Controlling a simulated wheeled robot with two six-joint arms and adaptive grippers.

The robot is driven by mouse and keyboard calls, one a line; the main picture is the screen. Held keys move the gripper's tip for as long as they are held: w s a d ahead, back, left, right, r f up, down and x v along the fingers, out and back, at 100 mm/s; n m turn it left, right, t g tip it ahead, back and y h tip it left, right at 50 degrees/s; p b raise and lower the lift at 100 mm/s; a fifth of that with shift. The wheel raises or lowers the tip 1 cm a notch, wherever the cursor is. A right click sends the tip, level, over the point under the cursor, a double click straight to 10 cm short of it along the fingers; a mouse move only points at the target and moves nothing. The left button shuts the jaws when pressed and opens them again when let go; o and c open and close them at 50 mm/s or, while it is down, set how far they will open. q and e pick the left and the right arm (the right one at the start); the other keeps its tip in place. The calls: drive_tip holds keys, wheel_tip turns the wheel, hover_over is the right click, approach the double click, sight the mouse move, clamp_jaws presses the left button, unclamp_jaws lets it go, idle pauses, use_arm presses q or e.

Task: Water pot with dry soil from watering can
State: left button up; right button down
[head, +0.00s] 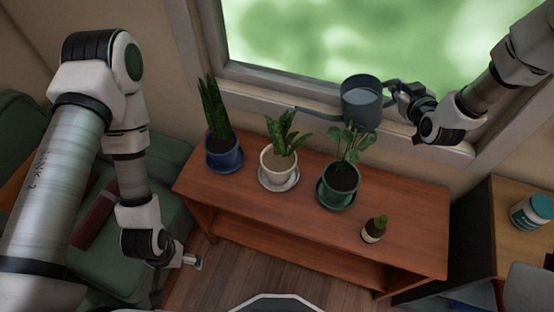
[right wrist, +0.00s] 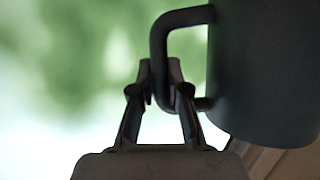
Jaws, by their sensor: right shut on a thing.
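A grey-blue watering can (head: 362,112) is held above the back edge of the wooden bench, in front of the window. It looks upright, with water visible inside and its thin spout pointing left towards the cream pot's plant. My right gripper (head: 392,90) is shut on its handle; the right wrist view shows the fingers (right wrist: 160,75) at the handle, beside the can body (right wrist: 262,75). A cream pot (head: 279,169) on a saucer holds paler, tan soil. A blue pot (head: 224,158) and a green pot (head: 338,197) show darker soil. My left gripper (head: 194,262) hangs low at the left, away from the pots.
The pots stand on a wooden bench (head: 415,220). A small potted cactus (head: 374,231) is at its front right. A green sofa (head: 165,175) is left. A side table (head: 507,215) with a teal-and-white jar (head: 532,210) is right. The bench's right end is clear.

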drive_tip(key=shift+a+r, duration=0.1)
drive_tip(key=shift+r, duration=0.05)
drive_tip(key=shift+w, duration=0.1)
drive_tip(key=shift+a+r, duration=0.2)
drive_tip(key=shift+a, duration=0.1)
drive_tip(key=shift+d+n, duration=0.15)
drive_tip(key=shift+n, duration=0.15)
drive_tip(key=shift+s+a+r, duration=0.25)
drive_tip(key=shift+a+r, duration=0.05)
drive_tip(key=shift+a, duration=0.15)
drive_tip(key=shift+w, duration=0.1)
